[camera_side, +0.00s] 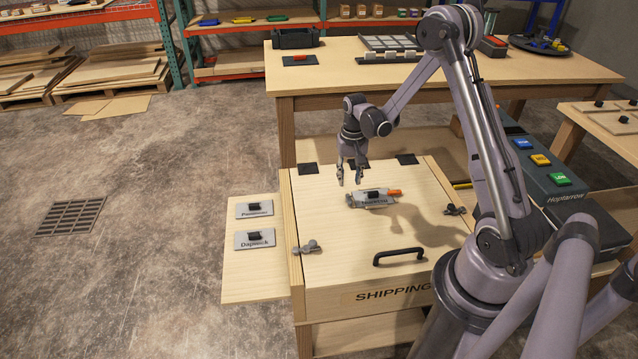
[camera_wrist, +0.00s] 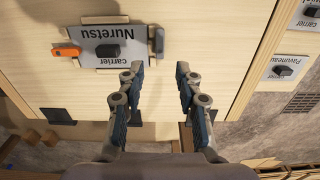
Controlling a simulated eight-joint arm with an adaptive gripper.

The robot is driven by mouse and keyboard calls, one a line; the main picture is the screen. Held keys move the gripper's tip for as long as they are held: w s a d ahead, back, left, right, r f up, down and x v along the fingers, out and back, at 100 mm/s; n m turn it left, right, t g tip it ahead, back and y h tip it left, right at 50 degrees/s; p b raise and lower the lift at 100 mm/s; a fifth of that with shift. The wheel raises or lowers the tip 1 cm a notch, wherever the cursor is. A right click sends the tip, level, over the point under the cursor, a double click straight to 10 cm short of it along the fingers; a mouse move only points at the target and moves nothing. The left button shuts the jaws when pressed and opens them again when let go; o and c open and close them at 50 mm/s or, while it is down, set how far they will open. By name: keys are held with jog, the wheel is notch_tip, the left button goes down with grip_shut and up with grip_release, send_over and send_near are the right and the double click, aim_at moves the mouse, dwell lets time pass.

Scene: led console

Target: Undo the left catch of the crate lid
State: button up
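The crate lid (camera_side: 340,262) is pale wood and lies shut on the shipping crate (camera_side: 330,300). The left catch (camera_side: 308,247) is a small grey metal piece at the lid's left edge, towards the front; the side view is too small to tell its setting. The right catch (camera_side: 455,209) is at the right edge. My gripper (camera_side: 349,181) is open and empty, pointing down above the rear half of the lid, well behind the left catch. In the wrist view its fingers (camera_wrist: 155,78) are apart over bare lid wood; neither catch shows there.
A grey "Nuretsu" carrier plate (camera_side: 371,198) with an orange end lies on the lid near my gripper; it shows in the wrist view (camera_wrist: 110,50). A black handle (camera_side: 398,256) is at the front. Two labelled plates (camera_side: 254,239) lie on a side board left of the crate.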

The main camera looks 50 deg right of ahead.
jog(key=shift+r, duration=3)
jog(key=s+a+r+n+t, duration=0.3)
jog(key=a+r+n, duration=0.1)
jog(key=a+r, duration=0.8)
jog(key=s+a+r+n+t, duration=0.3)
jog(key=s+a, duration=0.4)
jog(key=a, duration=0.3)
jog(key=shift+s+a+n+t, duration=0.35)
jog(key=shift+n+t, duration=0.25)
jog(key=shift+n, duration=0.5)
